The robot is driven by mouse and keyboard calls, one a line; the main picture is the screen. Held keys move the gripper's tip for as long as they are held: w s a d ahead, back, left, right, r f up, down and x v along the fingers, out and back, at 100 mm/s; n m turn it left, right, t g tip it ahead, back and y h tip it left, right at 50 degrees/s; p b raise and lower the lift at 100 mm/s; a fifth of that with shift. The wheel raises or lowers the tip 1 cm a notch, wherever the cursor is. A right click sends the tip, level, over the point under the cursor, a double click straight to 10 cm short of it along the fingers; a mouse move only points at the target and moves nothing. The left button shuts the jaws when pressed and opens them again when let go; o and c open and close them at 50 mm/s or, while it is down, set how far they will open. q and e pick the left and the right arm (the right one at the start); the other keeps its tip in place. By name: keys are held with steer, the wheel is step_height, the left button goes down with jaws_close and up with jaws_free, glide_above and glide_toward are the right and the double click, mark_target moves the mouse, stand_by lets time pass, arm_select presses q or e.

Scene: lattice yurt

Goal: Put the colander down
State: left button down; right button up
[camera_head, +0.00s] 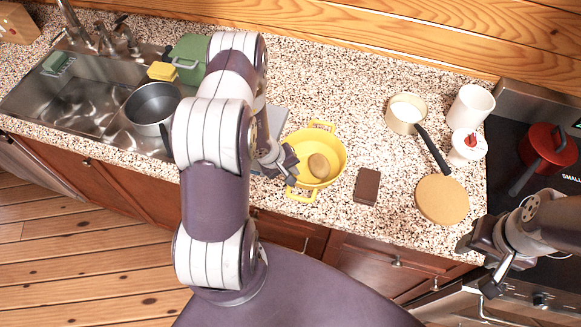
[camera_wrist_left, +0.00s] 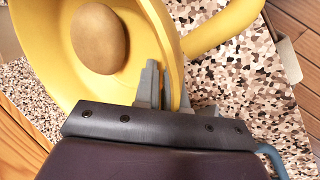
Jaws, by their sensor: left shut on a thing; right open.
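The yellow colander (camera_head: 334,152) has two loop handles and a brown, potato-like item (camera_head: 318,166) inside. It appears at the counter's front middle; I cannot tell whether its base touches the counter. My left gripper (camera_head: 287,164) is shut on the colander's left rim. In the left wrist view, the fingers (camera_wrist_left: 165,85) straddle the wall of the colander (camera_wrist_left: 45,40), and the brown item (camera_wrist_left: 99,38) lies inside. My right gripper (camera_head: 474,262) is open and empty at the right, over the front edge near the stove.
On the speckled counter (camera_head: 350,95), a dark brown block (camera_head: 367,186) and a round tan board (camera_head: 442,199) lie right of the colander. A saucepan (camera_head: 406,113), white canisters (camera_head: 470,106) and a red pot (camera_head: 546,148) stand further right. The sink (camera_head: 88,105) is left.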

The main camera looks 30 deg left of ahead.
arm_select(q)
steer(key=shift+f, duration=0.35)
steer(key=shift+w+a+f, duration=0.1)
steer(key=shift+w+f, duration=0.1)
steer(key=shift+f, duration=0.15)
steer(key=c, duration=1.2)
jaws_free()
steer(key=shift+s, duration=0.1)
